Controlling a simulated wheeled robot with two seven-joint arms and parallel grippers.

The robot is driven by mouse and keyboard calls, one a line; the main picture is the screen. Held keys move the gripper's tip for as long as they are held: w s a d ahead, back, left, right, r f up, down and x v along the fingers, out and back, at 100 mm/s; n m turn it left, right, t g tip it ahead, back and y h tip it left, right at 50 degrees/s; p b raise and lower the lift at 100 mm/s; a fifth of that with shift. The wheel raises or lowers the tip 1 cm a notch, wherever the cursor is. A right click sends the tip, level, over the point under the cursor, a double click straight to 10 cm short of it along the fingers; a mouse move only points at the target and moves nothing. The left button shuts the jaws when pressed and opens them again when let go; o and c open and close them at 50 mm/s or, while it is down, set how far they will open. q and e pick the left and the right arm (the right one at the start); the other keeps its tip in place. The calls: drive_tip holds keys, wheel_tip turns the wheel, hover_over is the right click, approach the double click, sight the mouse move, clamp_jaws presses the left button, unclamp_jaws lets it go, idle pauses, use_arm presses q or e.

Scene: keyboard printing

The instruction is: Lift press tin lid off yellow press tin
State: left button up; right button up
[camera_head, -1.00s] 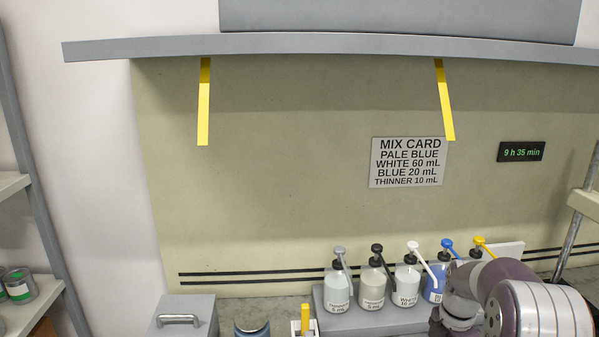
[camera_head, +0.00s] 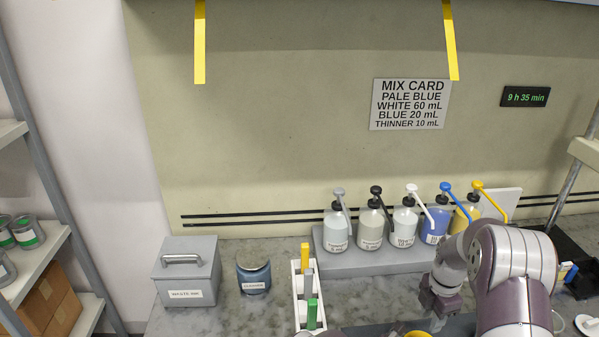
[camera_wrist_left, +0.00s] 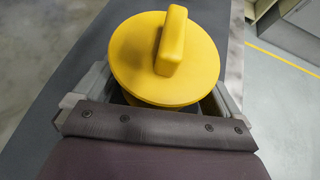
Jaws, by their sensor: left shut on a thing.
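The yellow press tin lid (camera_wrist_left: 148,85), a round disc with a raised bar handle on top, fills the middle of the left wrist view. It sits on the yellow press tin (camera_wrist_left: 165,104), mostly hidden beneath it. My left gripper (camera_wrist_left: 160,92) has its fingers on either side, below the lid's rim, and is shut on the tin. In the head view only a yellow sliver of the lid (camera_head: 418,334) shows at the bottom edge. My right gripper (camera_head: 437,312) points down just above and right of that sliver; its finger gap is unclear.
Pump bottles (camera_head: 371,228) stand on a grey riser (camera_head: 375,262) at the back of the counter. A grey waste box (camera_head: 187,272), a blue-grey jar (camera_head: 254,277) and a white rack (camera_head: 299,309) stand to the left. Bare counter lies between rack and riser.

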use_arm(q)
drive_tip(key=shift+s, duration=0.1)
use_arm(e)
wheel_tip(320, 180, down, 9)
drive_tip(key=shift+f, duration=0.1)
idle(0.3)
clamp_jaws()
drive_tip(key=shift+r, duration=0.2)
drive_tip(key=shift+s+r, duration=0.1)
drive_tip(key=shift+r, duration=1.5)
drive_tip(key=shift+r, duration=0.1)
